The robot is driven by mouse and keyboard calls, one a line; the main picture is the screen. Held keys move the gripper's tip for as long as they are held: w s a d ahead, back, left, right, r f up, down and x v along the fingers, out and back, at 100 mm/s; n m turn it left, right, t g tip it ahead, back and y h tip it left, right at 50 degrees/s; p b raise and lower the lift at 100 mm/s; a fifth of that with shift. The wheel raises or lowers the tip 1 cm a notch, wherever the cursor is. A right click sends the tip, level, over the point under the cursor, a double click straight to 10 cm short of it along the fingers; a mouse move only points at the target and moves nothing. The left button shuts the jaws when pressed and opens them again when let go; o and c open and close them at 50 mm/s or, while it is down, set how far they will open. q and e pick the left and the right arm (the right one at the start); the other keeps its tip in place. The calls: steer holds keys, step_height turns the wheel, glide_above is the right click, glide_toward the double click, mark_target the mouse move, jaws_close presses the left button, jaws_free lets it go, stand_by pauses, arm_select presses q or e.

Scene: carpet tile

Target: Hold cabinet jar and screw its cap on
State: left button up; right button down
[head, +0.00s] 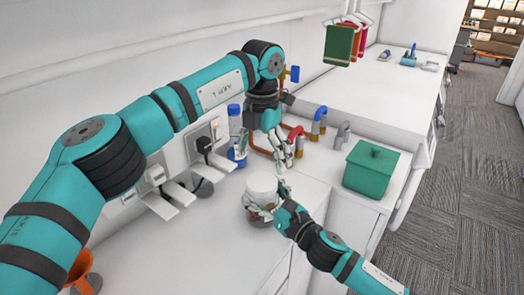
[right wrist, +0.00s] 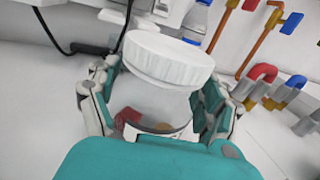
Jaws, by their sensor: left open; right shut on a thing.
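A clear jar (right wrist: 155,98) with a few small reddish and brown things inside stands on the white counter, with a wide white ribbed cap (right wrist: 168,57) on its mouth. The cap looks slightly tilted; I cannot tell whether it is threaded. In the head view the white cap (head: 262,186) tops the jar. My right gripper (head: 265,204) is shut around the jar's body, its fingers on both sides in the right wrist view (right wrist: 160,108). My left gripper (head: 288,158) is open and empty, above and to the right of the cap, apart from it.
A blue-capped bottle (head: 236,140) stands behind, near the wall sockets. Taps with red (head: 296,132), blue and grey handles stand behind right. A green lidded box (head: 371,168) sits at right. An orange funnel-like object (head: 83,270) is at lower left. The front counter is clear.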

mark_target(262, 181)
arm_select(q)
step_height(262, 181, down, 7)
steer(key=shift+f, duration=0.2)
stand_by(0.3)
steer(key=c, duration=1.3)
steer(key=o, duration=1.3)
steer(key=shift+o, duration=0.2)
steer(key=shift+r, duration=0.1)
step_height(262, 181, up, 12)
